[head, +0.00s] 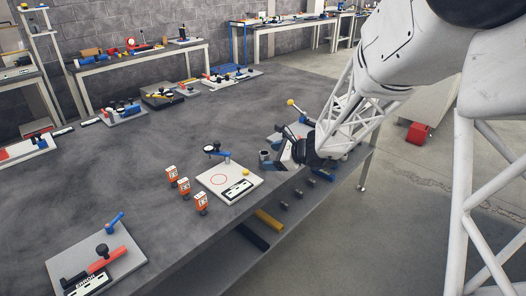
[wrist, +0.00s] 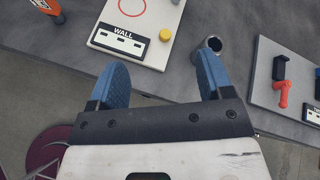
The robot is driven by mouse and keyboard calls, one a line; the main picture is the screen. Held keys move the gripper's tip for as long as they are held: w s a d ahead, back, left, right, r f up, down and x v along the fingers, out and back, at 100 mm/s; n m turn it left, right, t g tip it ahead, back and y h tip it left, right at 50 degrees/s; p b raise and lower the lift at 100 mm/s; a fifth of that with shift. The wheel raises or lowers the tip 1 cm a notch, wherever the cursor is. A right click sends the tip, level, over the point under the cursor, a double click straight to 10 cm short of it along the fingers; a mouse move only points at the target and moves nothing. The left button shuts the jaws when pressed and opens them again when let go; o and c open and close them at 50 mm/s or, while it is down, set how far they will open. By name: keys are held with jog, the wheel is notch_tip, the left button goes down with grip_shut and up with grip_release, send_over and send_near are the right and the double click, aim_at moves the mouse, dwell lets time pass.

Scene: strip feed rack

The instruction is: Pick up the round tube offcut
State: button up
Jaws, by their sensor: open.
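The round tube offcut (wrist: 210,46) is a short dark grey tube standing upright on the table, its hollow top showing in the wrist view. In the head view the tube offcut (head: 265,156) stands just right of the white WALL plate (head: 216,191), close to the front edge of the table. My gripper (wrist: 163,78) is open and empty, its two blue-padded fingers spread wide. In the head view my gripper (head: 289,146) is right of the offcut, low over the table edge.
The WALL plate carries a yellow button (wrist: 166,35) and a red ring. Several orange blocks (head: 184,187) stand left of it. A grey plate with a red part (wrist: 283,92) lies right of the offcut. Yellow and blue bars sit under the table edge. The table middle is clear.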

aim_at(264, 159)
jog(key=w+f+m+t, duration=0.1)
jog(key=w+f+m, duration=0.1)
jog(key=w+f, duration=0.1)
jog(key=w+d+f+m+t, duration=0.1)
jog(key=w+f+m, duration=0.2)
jog(key=w+d+f+m+t+h, duration=0.1)
jog(key=w+f+m, duration=0.1)
jog(key=w+f, duration=0.1)
jog(key=shift+w+f, duration=0.2)
jog(key=shift+w, duration=0.2)
jog(key=shift+x, duration=1.25)
jog(key=shift+w+f, duration=0.1)
jog(key=shift+w, duration=0.05)
jog(key=shift+x, duration=2.45)
jog(key=shift+w, duration=0.15)
jog(key=c, duration=1.3)
